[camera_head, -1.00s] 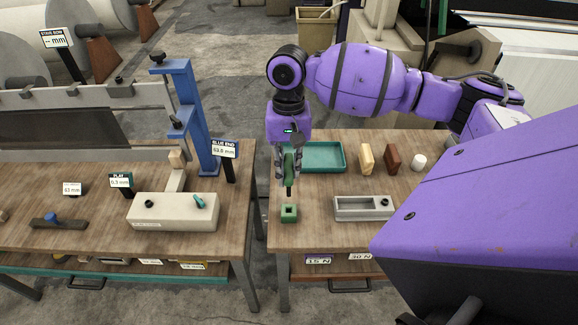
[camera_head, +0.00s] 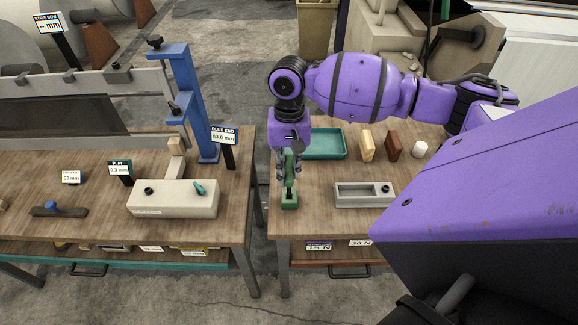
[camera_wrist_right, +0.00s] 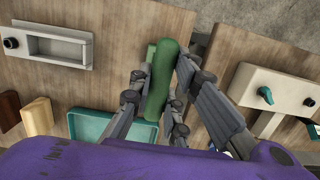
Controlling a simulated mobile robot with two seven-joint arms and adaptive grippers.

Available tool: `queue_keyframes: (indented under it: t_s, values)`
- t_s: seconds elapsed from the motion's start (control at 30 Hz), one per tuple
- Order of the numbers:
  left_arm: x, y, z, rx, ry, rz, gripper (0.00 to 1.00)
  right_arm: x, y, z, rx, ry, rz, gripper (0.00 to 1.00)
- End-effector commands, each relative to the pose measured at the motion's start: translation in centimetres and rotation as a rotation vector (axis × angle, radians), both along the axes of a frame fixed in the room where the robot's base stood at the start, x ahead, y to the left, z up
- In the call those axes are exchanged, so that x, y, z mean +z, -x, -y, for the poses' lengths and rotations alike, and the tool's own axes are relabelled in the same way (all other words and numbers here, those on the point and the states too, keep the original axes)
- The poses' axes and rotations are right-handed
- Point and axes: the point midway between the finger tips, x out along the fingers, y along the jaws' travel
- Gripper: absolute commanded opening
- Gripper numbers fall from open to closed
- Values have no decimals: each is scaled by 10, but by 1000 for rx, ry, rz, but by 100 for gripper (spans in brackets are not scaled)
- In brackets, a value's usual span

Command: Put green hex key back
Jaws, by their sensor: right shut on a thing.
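The green hex key (camera_head: 289,163) is upright in my right gripper (camera_head: 288,172), which is shut on its thick green handle. Its dark shaft points down at the small green block holder (camera_head: 289,202) near the front left of the right bench. The shaft's lower end meets the top of the holder in the head view; I cannot tell how far it is inside. My left gripper is not in view.
A grey tray (camera_head: 345,203) stands right of the holder. A teal tray (camera_head: 328,155) lies behind it, with tan (camera_head: 367,146) and brown (camera_head: 393,148) blocks and a white cylinder (camera_head: 420,149) farther right. A gap separates the left bench (camera_head: 100,205) from this one.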

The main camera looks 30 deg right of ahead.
Motion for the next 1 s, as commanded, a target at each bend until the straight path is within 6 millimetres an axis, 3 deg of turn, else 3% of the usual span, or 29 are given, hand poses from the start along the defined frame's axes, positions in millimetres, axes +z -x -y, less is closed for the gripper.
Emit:
queue_keyframes:
  t_s: [0.37, 1.0]
  values:
    - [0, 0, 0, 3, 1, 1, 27, -2, 0, 0, 0, 0, 0, 0]
    - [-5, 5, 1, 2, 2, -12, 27, -34, 0, 0, 0, 0, -2, 0]
